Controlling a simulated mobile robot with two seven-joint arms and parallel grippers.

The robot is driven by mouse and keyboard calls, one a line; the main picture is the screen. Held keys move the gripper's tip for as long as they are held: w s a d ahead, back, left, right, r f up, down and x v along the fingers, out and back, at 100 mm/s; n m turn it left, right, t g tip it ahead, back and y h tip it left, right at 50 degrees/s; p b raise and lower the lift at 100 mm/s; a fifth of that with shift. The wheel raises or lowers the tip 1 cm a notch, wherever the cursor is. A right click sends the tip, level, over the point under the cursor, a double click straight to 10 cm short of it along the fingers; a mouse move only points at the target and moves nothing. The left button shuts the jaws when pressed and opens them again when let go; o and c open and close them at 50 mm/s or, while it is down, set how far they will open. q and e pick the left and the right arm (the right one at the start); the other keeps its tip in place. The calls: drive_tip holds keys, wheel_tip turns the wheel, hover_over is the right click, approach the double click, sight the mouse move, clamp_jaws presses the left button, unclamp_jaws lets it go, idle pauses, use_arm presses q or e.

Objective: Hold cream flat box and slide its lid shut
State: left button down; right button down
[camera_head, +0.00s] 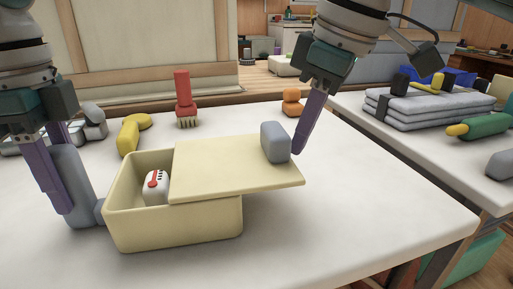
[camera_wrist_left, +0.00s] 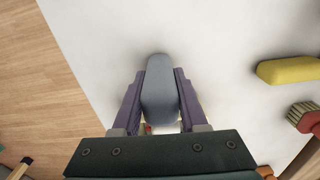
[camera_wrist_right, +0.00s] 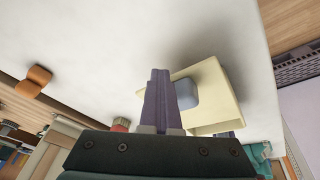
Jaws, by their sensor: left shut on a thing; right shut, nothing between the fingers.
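The cream flat box (camera_head: 180,225) stands upright on the white table, its left part open. A white and red item (camera_head: 156,186) lies inside. The cream lid (camera_head: 225,165) covers the right part and overhangs the box's right side; it also shows in the right wrist view (camera_wrist_right: 217,88). A grey block (camera_head: 275,142) stands on the lid near its right end. My left gripper (camera_head: 66,205) is shut on the grey handle (camera_wrist_left: 160,92) at the box's left side. My right gripper (camera_head: 299,150) is shut and empty, its tips close against the block's right side; contact is unclear.
Behind the box are a yellow object (camera_head: 130,135), a red brush (camera_head: 184,98) and an orange object (camera_head: 291,102). The white table (camera_head: 380,200) is clear to the right of the box. A second table holds folded grey towels (camera_head: 430,107) and a green roller (camera_head: 485,126).

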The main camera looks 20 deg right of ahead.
sight(248, 154)
use_arm(q)
drive_tip(key=shift+f, duration=0.1)
use_arm(e)
drive_tip(key=shift+w+a, duration=0.2)
drive_tip(key=shift+a, duration=3.25)
drive_tip(key=shift+d, duration=0.15)
drive_tip(key=shift+r, duration=0.15)
drive_tip(key=shift+r, duration=1.6)
drive_tip(key=shift+d+r, duration=0.3)
drive_tip(key=shift+r, duration=0.6)
drive_tip(key=shift+d+r, duration=0.25)
drive_tip(key=shift+r, duration=0.6)
